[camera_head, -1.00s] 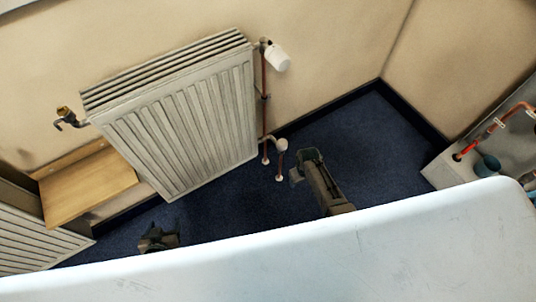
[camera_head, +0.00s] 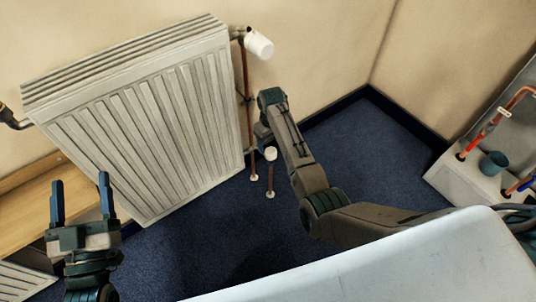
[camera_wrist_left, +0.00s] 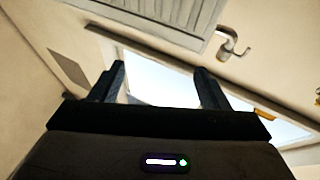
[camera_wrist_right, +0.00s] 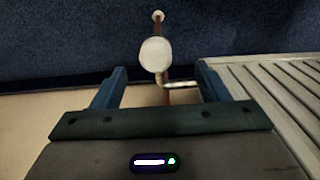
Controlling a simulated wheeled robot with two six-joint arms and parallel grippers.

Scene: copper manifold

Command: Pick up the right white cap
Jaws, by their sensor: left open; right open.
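One white cap (camera_head: 271,154) tops the lower valve beside the radiator's bottom right corner. In the right wrist view a round white cap (camera_wrist_right: 155,54) on a bent metal fitting appears between the finger lines, beyond the tips; no contact is visible. Another, larger white cap (camera_head: 259,44) sits on the upper valve at the radiator's top right corner. My right gripper (camera_head: 262,132) is just above and left of the lower cap, its fingers partly hidden; it is open and empty in its wrist view (camera_wrist_right: 162,88). My left gripper (camera_head: 81,195) is open and empty before the radiator's left side.
The ribbed radiator (camera_head: 140,120) stands close left of my right gripper. Thin copper pipes (camera_head: 247,90) run down to the floor. A wooden shelf (camera_head: 30,215) is behind my left gripper. A grey unit with pipes (camera_head: 470,175) stands at right.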

